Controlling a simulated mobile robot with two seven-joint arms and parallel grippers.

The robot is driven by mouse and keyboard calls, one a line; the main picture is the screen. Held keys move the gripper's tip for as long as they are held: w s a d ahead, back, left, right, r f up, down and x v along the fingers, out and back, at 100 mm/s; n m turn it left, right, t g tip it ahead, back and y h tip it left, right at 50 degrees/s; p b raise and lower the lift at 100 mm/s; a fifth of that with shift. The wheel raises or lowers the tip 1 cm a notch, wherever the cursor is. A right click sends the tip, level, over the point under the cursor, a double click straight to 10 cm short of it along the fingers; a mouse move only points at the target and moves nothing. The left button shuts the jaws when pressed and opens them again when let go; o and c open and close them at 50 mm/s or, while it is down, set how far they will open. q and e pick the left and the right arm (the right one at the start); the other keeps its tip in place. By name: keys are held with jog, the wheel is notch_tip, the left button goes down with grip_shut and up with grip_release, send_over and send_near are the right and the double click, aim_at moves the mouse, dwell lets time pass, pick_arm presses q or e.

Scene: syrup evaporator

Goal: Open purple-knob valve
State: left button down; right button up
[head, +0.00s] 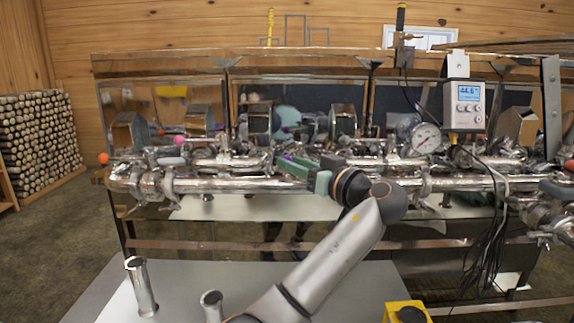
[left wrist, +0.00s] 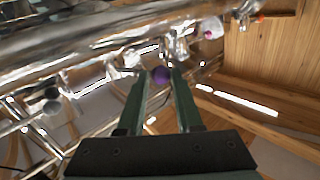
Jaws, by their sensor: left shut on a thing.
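The purple knob (left wrist: 161,74) shows in the left wrist view, between the fingertips of my left gripper (left wrist: 160,80). The two green fingers close in on it from both sides, and the gripper is shut on it. In the head view my left gripper (head: 284,163) reaches in over the front steel pipe, near the middle of the evaporator. There the knob is too small and too hidden by the fingers and pipes to make out clearly. The valve's stem and body are hard to tell among the shiny pipes. My right gripper is not in view.
A pink knob (head: 179,139) and an orange knob (head: 103,158) are farther left along the pipes. A long steel pipe (head: 225,185) runs in front. A round gauge (head: 425,138) and a digital display (head: 464,104) with hanging black cables stand to the right.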

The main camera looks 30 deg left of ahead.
pick_arm(q)
jog(key=shift+w+d+r+n+g+y, duration=0.15)
jog(key=shift+w+d+n+g+y, duration=0.25)
jog(key=shift+g, duration=0.3)
jog(key=shift+w+d+r+n+g+y, duration=0.1)
jog(key=shift+d+r+n+g+y, duration=0.1)
jog(key=shift+d+n+g, duration=0.35)
jog(key=shift+a+n+g, duration=0.1)
jog(key=shift+n+g, duration=0.15)
jog(key=c, duration=1)
grip_release()
jog(key=o, duration=0.3)
jog(key=shift+w+a+f, duration=0.1)
jog(key=shift+f, duration=0.1)
jog(key=shift+o, duration=0.9)
jog(key=shift+f, duration=0.1)
